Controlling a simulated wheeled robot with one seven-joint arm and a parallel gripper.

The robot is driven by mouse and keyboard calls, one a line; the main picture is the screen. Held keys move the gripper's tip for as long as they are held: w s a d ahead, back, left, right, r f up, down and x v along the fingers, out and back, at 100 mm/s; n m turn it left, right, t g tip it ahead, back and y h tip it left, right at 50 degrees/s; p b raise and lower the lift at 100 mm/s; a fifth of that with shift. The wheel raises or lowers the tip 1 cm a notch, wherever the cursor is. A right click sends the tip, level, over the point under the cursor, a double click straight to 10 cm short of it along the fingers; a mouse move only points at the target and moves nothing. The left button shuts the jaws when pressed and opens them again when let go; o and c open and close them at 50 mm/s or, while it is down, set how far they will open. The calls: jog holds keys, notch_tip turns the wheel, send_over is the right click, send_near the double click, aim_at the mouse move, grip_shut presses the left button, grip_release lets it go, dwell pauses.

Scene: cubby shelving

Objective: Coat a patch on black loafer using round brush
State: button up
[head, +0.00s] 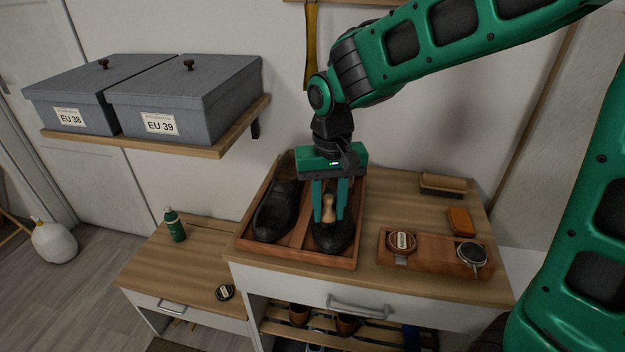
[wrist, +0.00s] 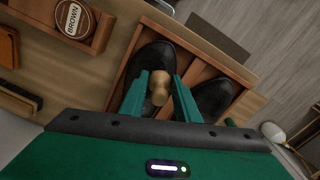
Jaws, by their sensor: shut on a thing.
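My gripper (head: 329,216) is shut on the round brush (head: 328,208), whose pale wooden knob handle sits between the two fingers. The brush also shows in the wrist view (wrist: 160,87). Its bristle end is hidden. In the head view the brush is over the right black loafer (head: 336,240), at its front half; I cannot tell whether it touches. The left black loafer (head: 275,213) lies in the other compartment of the wooden tray (head: 308,259). In the wrist view the loafer by the brush (wrist: 148,58) is partly hidden by the fingers.
A brown tray (head: 430,262) at right holds a round tin labelled BROWN (wrist: 73,19) and a dark-topped tin (head: 472,254). A brush (head: 443,184) and orange-brown block (head: 461,221) lie behind. Grey boxes (head: 185,100) stand on a wall shelf. A green bottle (head: 174,226) stands lower left.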

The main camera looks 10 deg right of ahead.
jog(key=shift+w+a+f, duration=0.1)
jog(key=shift+w+a, duration=0.2)
jog(key=shift+a, duration=0.5)
jog(key=shift+w+a, duration=0.15)
jog(key=shift+a, duration=0.1)
notch_tip(320, 180, up, 2)
jog(key=shift+r, duration=0.1)
notch_tip(320, 180, up, 6)
jog(key=shift+f, duration=0.25)
